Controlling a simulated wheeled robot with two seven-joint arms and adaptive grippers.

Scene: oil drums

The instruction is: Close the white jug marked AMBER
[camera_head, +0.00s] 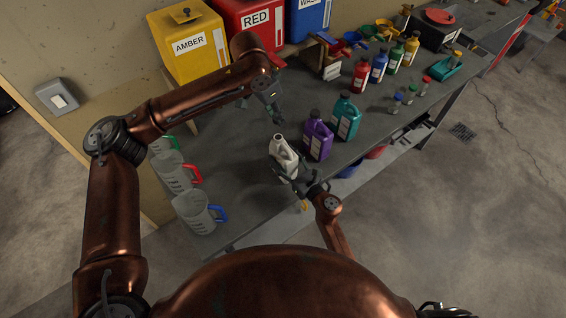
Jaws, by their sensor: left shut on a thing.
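The white jug (284,155) stands near the front edge of the grey bench, with its mouth uncovered at the top. Its label cannot be read from here. My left gripper (277,117) is above and just behind the jug's mouth, pointing down and apart from it. It is shut on a small dark thing, likely a cap, mostly hidden by the fingers. My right gripper (289,177) is low at the jug's near side, against or around its lower body. Its fingers are partly hidden, and I cannot tell whether they grip.
A purple jug (318,137) and a teal jug (346,118) stand close right of the white jug. Measuring pitchers (199,212) line the bench's left end. A yellow AMBER drum (187,45) and red RED drum (247,22) stand behind. Bench between pitchers and jug is clear.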

